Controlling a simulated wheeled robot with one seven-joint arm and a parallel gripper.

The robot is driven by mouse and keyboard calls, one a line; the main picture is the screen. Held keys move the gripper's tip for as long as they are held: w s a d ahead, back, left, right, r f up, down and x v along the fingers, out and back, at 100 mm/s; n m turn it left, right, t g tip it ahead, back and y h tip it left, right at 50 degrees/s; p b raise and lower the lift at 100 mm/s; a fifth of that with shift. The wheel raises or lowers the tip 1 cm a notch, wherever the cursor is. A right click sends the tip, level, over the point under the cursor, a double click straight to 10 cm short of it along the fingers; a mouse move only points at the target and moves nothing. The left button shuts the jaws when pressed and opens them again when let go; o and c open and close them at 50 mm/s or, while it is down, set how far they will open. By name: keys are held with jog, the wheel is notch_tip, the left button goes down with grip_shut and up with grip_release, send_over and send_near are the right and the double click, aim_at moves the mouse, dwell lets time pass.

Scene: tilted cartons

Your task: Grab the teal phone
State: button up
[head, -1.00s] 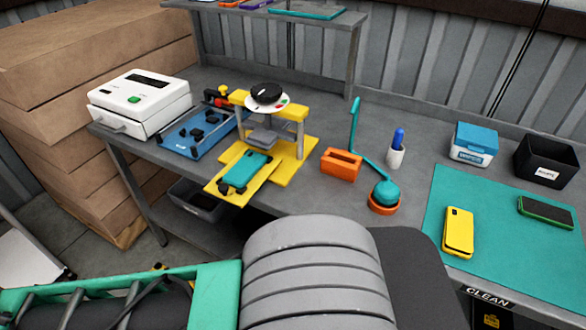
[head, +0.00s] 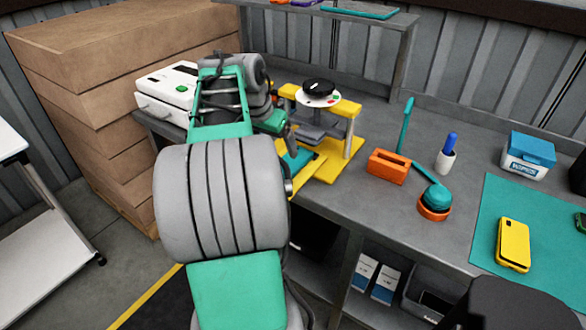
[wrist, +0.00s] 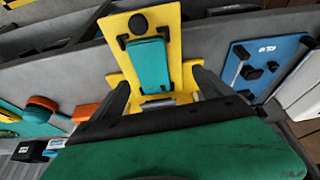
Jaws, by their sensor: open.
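The teal phone (wrist: 148,66) lies in a yellow press fixture (wrist: 175,30), held among small black clamps on its yellow tray. In the head view only part of the phone (head: 297,157) shows; my arm covers the rest. My gripper (wrist: 160,80) is open and empty. In the wrist view its two dark fingers stand to either side of the phone's near end, with gaps on both sides. I cannot tell how far above the phone they are. In the head view my gripper (head: 290,143) is at the front of the press, partly hidden by my wrist.
The press has a yellow crossbar (head: 330,102) and a round black knob (head: 318,86) above the tray. A blue fixture (wrist: 262,68) lies beside it. An orange block (head: 388,166) and a teal-and-orange lamp-like tool (head: 434,203) stand to the right. A yellow phone (head: 513,245) lies on a teal mat.

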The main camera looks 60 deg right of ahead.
aim_at(291, 161)
jog(key=shift+s+d+f+m, duration=0.3)
jog(key=shift+s+d+m, duration=0.1)
jog(key=shift+s+d, duration=0.45)
jog(key=x, duration=0.7)
jog(key=shift+s+a, duration=0.1)
jog(key=shift+s, duration=0.15)
jog(key=shift+c, duration=0.4)
jog(key=c, duration=1.5)
jog(key=shift+c, duration=1.3)
jog(key=shift+r, duration=0.15)
